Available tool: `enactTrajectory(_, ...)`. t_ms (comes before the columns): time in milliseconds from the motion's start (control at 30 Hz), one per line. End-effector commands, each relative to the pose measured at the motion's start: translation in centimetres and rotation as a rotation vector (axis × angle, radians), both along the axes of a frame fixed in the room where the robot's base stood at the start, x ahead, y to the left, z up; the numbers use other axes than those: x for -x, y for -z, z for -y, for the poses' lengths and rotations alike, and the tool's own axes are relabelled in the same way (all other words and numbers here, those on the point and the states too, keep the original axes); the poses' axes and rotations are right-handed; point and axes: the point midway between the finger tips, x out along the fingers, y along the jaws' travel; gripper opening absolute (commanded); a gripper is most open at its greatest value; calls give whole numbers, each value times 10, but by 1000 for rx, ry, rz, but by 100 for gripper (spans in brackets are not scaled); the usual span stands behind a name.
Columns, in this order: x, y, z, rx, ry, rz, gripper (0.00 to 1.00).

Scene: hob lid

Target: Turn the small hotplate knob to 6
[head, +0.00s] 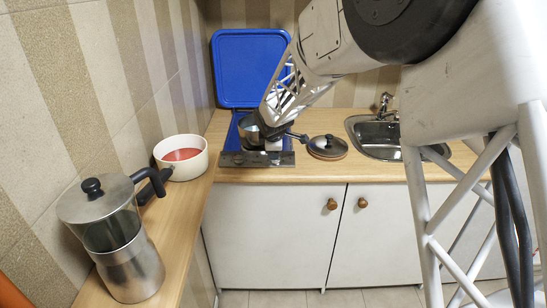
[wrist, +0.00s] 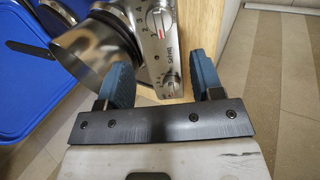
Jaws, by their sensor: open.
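The hob's silver control panel (wrist: 158,45) shows in the wrist view with two round knobs, an upper knob (wrist: 159,19) and a lower knob (wrist: 171,83). I cannot tell from the markings which knob serves the small hotplate, nor read their settings. My gripper (wrist: 165,76) is open, with its two blue fingers on either side of the lower knob; contact with it cannot be made out. In the head view the panel (head: 232,160) runs along the hob's front edge, and my arm hides much of the hob.
A metal pot (wrist: 90,52) stands on the hob close beside the left finger. The blue lid (head: 245,65) is raised behind.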

Motion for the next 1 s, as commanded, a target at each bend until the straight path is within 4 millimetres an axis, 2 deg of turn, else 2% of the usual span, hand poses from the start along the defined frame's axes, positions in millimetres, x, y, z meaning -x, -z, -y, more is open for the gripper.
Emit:
enactTrajectory(467,-3,7,0,0,2,-2,60)
enactTrajectory(1000,-31,56,0,-2,1,-2,60)
